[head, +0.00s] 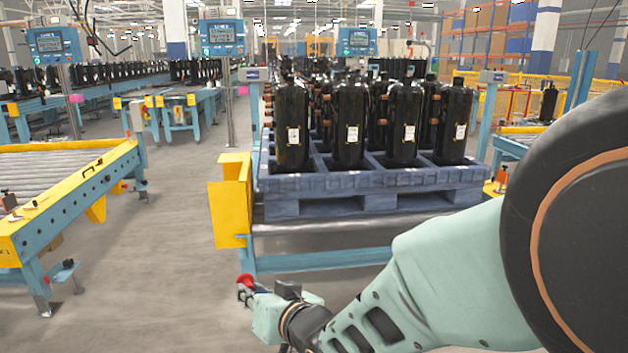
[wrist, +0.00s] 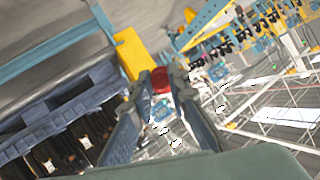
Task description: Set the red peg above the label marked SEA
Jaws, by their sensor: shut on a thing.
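The red peg (head: 245,280) is held at the tip of my gripper (head: 247,294), in front of the pallet stand and low in the head view. In the wrist view the red peg (wrist: 160,80) sits between the two fingers of my gripper (wrist: 160,92), which are shut on it. Its lower part is hidden by the fingers. No label that reads SEA can be made out in either view. The small white labels on the black compressors (head: 347,110) are too small to read.
The compressors stand on a blue pallet (head: 375,185) on a roller stand with a yellow corner guard (head: 232,200). A roller conveyor (head: 70,210) with a yellow edge stands at left. Grey floor (head: 160,260) is clear between them. Screens on posts (head: 222,38) stand behind.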

